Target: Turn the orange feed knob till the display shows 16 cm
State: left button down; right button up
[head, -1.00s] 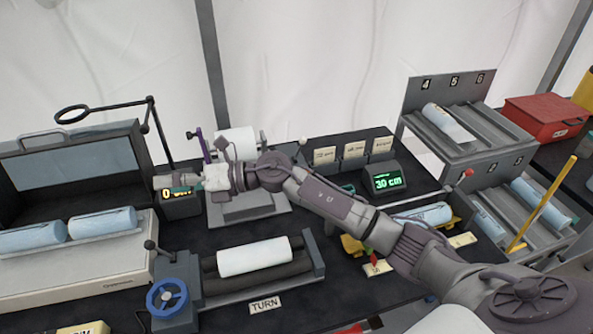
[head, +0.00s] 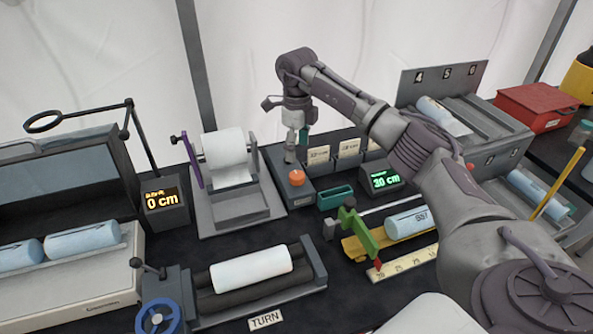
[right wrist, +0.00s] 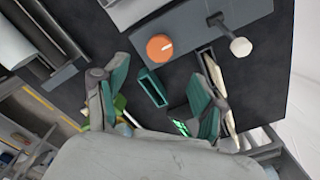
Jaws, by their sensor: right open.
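The orange feed knob (head: 297,177) sits on a small dark box behind the green tray. In the right wrist view the knob (right wrist: 160,48) shows a white pointer mark. My right gripper (head: 296,148) points down just above and behind the knob, apart from it. Its jaws (right wrist: 160,84) are open and empty, and the knob lies beyond the fingertips. The amber display (head: 162,198) at the left reads 0 cm. A green display (head: 385,180) at the right appears to read 30 cm. My left gripper is not in view.
A white paper roll (head: 228,155) stands on a grey holder left of the knob. A small green tray (head: 336,197) lies just in front of it. Labelled cards (head: 348,150) stand behind on the right. A white-tipped lever (right wrist: 240,47) is near the knob.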

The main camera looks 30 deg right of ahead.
aim_at(297, 174)
notch_tip(297, 174, down, 9)
jog(key=shift+f+p, duration=0.15)
jog(key=shift+p, duration=0.85)
jog(key=c, duration=1.1)
jog(key=shift+c, duration=0.2)
